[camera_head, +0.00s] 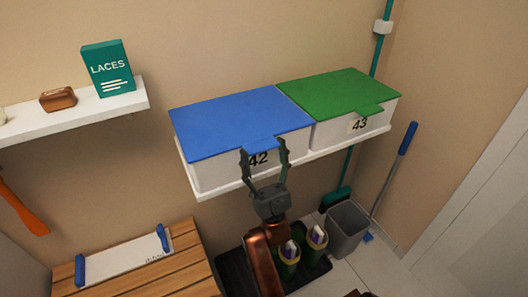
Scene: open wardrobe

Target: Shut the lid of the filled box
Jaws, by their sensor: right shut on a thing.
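Two white boxes stand side by side on a wall shelf. The left box (215,176), marked 42, has a blue lid (235,118) lying flat over its top. The right box (335,133), marked 43, has a green lid (340,97), also lying flat. The insides of both boxes are hidden, so I cannot tell which is filled. My right gripper (265,148) is at the front of box 42, its two fingers on either side of the blue lid's front tab, shut on it. My left gripper is not in view.
A white shelf (60,124) at left holds a teal LACES box (107,69) and a brown brush (58,98). Below are a slatted wooden bench (180,265) with a white tray (125,258), a dark tray with boots, a grey bin (347,230) and a broom (337,200).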

